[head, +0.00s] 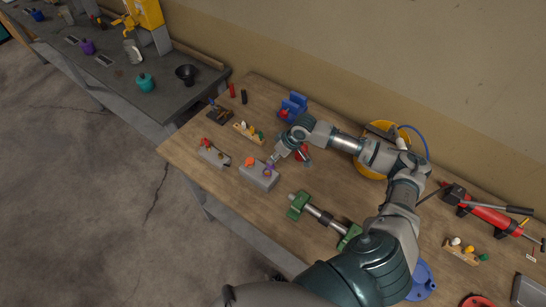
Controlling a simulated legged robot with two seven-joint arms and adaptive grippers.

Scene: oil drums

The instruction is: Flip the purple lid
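A small purple lid (269,167) shows on top of a grey box (258,179) on the wooden bench, beside an orange cap (249,161). The lid is small in this view, so its exact tilt cannot be told. My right gripper (290,162) is just up and to the right of the grey box, pointing down, with its fingers spread apart. Its left finger is close to the purple lid; I cannot tell whether they touch. A red item shows between or behind the fingers. My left gripper is not in view.
A green-ended metal bar (318,214) lies in front of my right arm. A grey block with red parts (213,154) is left of the box. A blue holder (293,106) and wooden rack (248,133) stand behind. A dark table (180,100) adjoins at left.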

